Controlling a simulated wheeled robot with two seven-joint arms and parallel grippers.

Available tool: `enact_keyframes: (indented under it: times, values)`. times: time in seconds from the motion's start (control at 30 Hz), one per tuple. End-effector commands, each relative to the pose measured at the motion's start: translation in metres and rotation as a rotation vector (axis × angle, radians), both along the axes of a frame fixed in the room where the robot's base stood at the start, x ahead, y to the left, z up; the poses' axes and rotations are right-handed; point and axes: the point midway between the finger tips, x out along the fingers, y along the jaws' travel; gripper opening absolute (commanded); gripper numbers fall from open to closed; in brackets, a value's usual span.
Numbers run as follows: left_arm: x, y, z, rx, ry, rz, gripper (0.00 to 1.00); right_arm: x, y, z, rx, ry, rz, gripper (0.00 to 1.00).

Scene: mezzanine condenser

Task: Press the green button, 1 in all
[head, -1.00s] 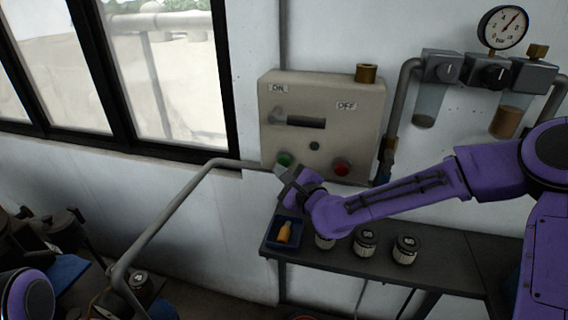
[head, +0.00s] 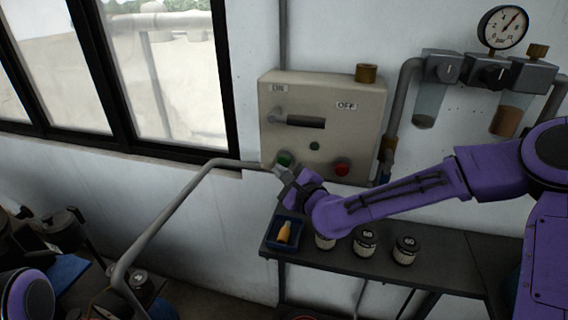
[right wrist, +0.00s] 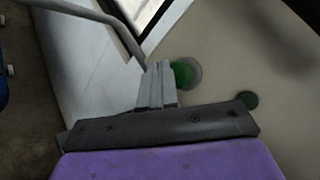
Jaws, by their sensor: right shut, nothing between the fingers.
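The green button (head: 284,159) is at the lower left of the beige control box (head: 350,110) on the wall. My right gripper (head: 281,171) is shut and empty, with its tips just below the green button in the head view. In the right wrist view the shut fingers (right wrist: 157,82) lie just left of the green button (right wrist: 183,74) and cover part of its left edge. I cannot tell whether the fingertips touch it. My left gripper is not in view; only part of my left arm shows at the lower left.
A red button (head: 341,168) is at the box's lower right. A small dark green disc (head: 314,146) sits between the buttons. A grey pipe (head: 172,215) runs left of the box. Below, a dark bench (head: 440,262) holds several jars and a blue tray (head: 271,240).

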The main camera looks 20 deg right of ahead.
Motion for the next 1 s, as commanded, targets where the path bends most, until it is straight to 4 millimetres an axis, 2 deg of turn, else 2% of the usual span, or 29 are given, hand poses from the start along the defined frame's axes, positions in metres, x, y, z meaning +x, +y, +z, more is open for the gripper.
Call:
enact_keyframes:
  times: [1.0]
  values:
    - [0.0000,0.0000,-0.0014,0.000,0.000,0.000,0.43,0.0079,-0.0049,-0.0002,0.000,0.000,0.000,0.00]
